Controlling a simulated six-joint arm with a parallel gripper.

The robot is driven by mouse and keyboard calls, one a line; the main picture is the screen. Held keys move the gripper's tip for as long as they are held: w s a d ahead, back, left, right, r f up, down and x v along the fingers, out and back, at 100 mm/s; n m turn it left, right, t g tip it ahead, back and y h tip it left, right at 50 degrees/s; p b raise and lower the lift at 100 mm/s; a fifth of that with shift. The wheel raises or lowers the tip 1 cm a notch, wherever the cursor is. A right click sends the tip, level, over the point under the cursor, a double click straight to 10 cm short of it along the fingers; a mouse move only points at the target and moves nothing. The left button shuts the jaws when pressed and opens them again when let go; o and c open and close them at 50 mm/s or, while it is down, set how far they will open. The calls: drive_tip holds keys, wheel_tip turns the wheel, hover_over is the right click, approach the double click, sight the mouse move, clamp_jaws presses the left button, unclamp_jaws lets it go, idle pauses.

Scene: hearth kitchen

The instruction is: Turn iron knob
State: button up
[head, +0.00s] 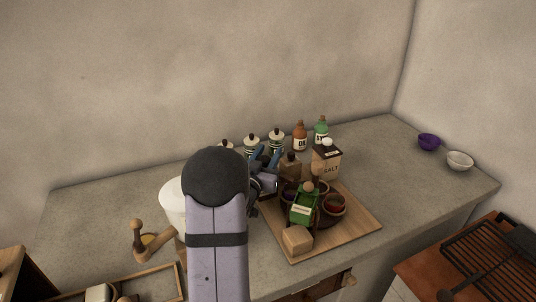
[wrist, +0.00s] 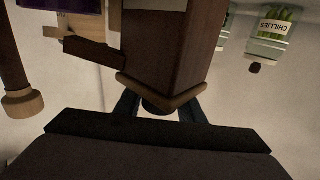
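The dark iron knob (head: 291,155) sits on top of a small brown wooden box (head: 290,168) at the back of the cutting board. My gripper (head: 268,155) is open, just left of the box in the head view, with its two bluish fingers apart. In the wrist view the brown box (wrist: 168,50) appears upside down, with a pale wooden trim at its end. A dark rounded shape, apparently the knob (wrist: 157,106), shows between my fingers (wrist: 158,110). I cannot tell whether they touch it.
The board (head: 352,228) also holds a salt box (head: 327,163), a green jar (head: 304,207) and a wooden block (head: 297,239). Lidded jars (head: 251,142) and bottles (head: 300,136) stand behind. A chillies jar (wrist: 270,32) shows in the wrist view.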

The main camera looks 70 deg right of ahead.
sight(264, 162)
drive_tip(key=shift+o, duration=1.1)
drive_tip(key=shift+a, duration=0.1)
drive_tip(key=shift+s+a+b, duration=0.15)
drive_tip(key=shift+a+b, duration=0.2)
drive_tip(key=shift+a, duration=1.45)
drive_tip(key=shift+s+a+b, duration=0.1)
drive_tip(key=shift+a+b, duration=0.25)
drive_tip(key=shift+a, duration=1.45)
drive_tip(key=shift+r, duration=0.1)
